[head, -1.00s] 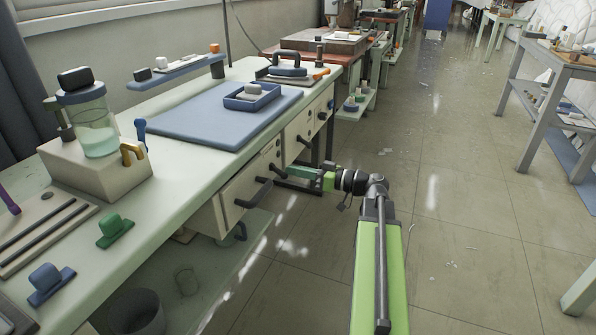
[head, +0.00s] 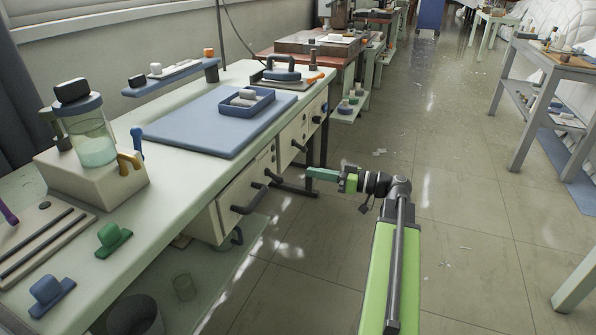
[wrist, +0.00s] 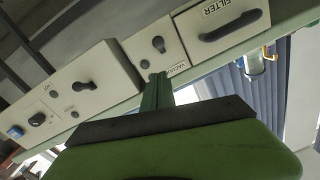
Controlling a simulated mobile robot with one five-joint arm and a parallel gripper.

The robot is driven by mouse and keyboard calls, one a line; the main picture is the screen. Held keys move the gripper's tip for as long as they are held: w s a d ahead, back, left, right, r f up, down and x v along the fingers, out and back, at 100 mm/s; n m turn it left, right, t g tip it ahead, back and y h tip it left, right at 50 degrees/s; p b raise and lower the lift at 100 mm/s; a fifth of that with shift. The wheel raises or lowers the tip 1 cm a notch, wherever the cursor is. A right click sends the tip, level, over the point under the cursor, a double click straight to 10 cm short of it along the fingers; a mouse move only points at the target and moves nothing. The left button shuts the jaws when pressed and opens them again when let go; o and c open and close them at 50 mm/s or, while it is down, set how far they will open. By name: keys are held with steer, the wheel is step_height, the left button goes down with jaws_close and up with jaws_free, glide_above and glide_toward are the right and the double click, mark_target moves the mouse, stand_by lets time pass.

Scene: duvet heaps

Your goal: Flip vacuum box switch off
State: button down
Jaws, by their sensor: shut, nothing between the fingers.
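The vacuum box is a pale panel (wrist: 172,38) labelled VACUUM, centred in the upper part of the wrist view. It carries a small dark switch (wrist: 158,44) with a round dark spot below it; I cannot tell its on or off position. In the head view the box is among the pale units under the bench's front edge, its label too small to read. My gripper (wrist: 157,82) is shut and empty, its green fingers pointing at the panel just below the switch. In the head view my gripper (head: 312,173) is apart from the bench front, in the aisle.
A FILTER drawer (wrist: 228,28) with a dark handle adjoins on the right. Another panel with a dark knob (wrist: 83,86) and one with a blue button (wrist: 15,132) are on the left. The bench top (head: 180,190) overhangs these units.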

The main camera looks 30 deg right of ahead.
steer(key=shift+f+v, duration=0.2)
steer(key=shift+v, duration=0.75)
steer(key=shift+f+v, duration=0.25)
steer(key=shift+v, duration=0.75)
steer(key=shift+d, duration=0.15)
